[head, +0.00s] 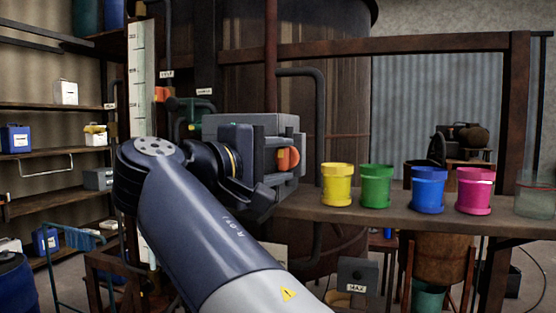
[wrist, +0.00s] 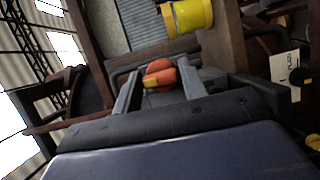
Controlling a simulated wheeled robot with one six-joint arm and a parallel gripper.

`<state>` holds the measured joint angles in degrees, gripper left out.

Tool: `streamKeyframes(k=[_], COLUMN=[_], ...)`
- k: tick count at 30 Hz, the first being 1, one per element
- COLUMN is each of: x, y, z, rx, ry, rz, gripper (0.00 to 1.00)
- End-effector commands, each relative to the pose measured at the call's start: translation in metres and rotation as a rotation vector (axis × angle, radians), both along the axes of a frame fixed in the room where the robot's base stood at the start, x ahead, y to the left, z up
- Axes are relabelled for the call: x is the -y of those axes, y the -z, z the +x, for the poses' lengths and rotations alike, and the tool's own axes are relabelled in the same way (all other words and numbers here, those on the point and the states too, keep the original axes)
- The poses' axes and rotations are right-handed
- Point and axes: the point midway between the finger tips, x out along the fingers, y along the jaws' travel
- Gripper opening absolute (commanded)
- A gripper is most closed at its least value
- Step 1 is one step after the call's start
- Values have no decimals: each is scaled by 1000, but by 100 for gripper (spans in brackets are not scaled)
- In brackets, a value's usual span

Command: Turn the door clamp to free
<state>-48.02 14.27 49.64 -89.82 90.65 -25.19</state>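My gripper (head: 290,158) is at the end of my arm in the middle of the head view, in front of the rusty vat. Its two grey fingers (wrist: 160,85) show in the wrist view, spread apart. An orange knob with a yellow mark (wrist: 161,73), apparently the door clamp, sits between the fingers, with narrow gaps seeming to show at its sides. The orange knob (head: 288,160) also shows at the finger end in the head view. My gripper hides its mounting, and I cannot read its setting.
A bench (head: 400,212) right of my gripper carries yellow (head: 337,185), green (head: 376,187), blue (head: 427,190) and pink (head: 475,191) buckets. A rusty post (head: 271,60) and a grey pipe (head: 319,110) stand close behind. Shelves (head: 50,106) with containers are at the left.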

Motion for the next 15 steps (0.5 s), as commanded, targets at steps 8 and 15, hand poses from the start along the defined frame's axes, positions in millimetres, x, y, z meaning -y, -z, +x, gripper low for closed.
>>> streamKeyframes(k=[8, 15], x=[0, -1], y=[0, 0], z=[0, -1], rx=[-1, 0], ry=[0, -1], rz=[-2, -3], gripper=[60, 60])
